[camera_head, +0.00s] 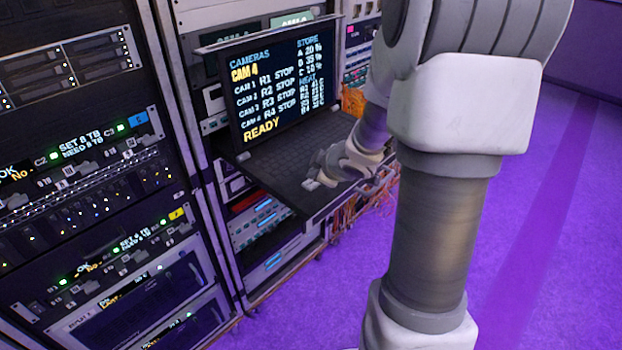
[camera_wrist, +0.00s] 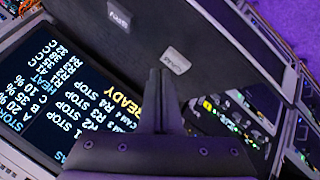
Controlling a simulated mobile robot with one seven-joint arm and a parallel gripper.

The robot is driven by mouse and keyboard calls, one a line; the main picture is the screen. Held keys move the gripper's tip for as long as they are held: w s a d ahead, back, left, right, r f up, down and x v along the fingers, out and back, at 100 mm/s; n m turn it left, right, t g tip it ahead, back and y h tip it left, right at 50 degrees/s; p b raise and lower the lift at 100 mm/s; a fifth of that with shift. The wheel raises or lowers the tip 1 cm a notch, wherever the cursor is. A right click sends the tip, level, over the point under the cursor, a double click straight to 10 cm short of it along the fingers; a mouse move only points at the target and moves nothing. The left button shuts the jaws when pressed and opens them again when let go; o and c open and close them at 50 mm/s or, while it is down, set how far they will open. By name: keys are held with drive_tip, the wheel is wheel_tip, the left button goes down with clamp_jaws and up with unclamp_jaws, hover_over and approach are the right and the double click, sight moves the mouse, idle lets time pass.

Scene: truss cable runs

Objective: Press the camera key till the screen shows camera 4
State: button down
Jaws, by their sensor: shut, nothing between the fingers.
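The screen (camera_head: 280,85) stands above a pull-out keyboard tray (camera_head: 268,165). It reads "CAMERAS" with "CAM 4" in yellow below, and "READY" at the bottom. In the wrist view the screen (camera_wrist: 65,95) shows at the left, turned sideways. The camera key (camera_wrist: 175,60), a small grey key marked "CAM", is on the dark tray just beyond my fingertips. My gripper (camera_wrist: 159,72) is shut and empty, close to that key; I cannot tell whether it touches. In the head view my gripper (camera_head: 316,183) is low over the tray's near part.
Another grey key (camera_wrist: 118,13) is on the tray, apart from the camera key; its lettering is hard to read. A rack of equipment (camera_head: 90,180) with lit panels stands at the left. Orange cables (camera_head: 352,100) hang beside the screen. The purple floor (camera_head: 560,220) at the right is clear.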

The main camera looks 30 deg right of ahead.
sight(314, 185)
drive_tip(key=shift+r, duration=0.1)
wheel_tip(314, 185, up, 5)
drive_tip(key=p, duration=0.5)
idle(0.3)
idle(1.5)
